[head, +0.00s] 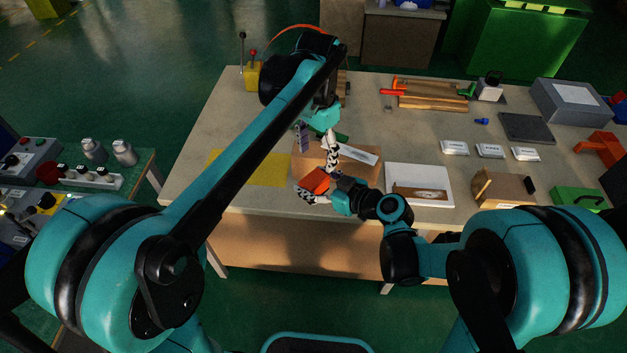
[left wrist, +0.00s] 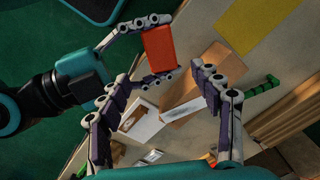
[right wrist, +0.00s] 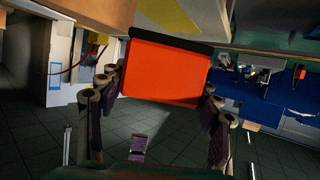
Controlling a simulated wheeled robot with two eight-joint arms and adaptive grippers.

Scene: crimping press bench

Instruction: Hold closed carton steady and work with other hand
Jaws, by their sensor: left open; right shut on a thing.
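A brown carton (head: 362,169) with a white label sits closed, as far as I can see, on the bench, partly hidden behind my grippers. It also shows in the left wrist view (left wrist: 196,88). My right gripper (head: 319,178) is shut on an orange-red box (head: 315,180) at the carton's front left side. The box fills the jaws in the right wrist view (right wrist: 165,72) and has a dark edge. My left gripper (head: 310,135) is open and empty above the carton. Whether its fingers touch the carton I cannot tell.
A yellow mat (head: 255,168) lies left of the carton. A white tray (head: 418,174) with a brown item stands right of it. Several white packets (head: 490,151), a dark pad (head: 526,127) and a grey box (head: 577,102) lie farther right. Bare bench shows between them.

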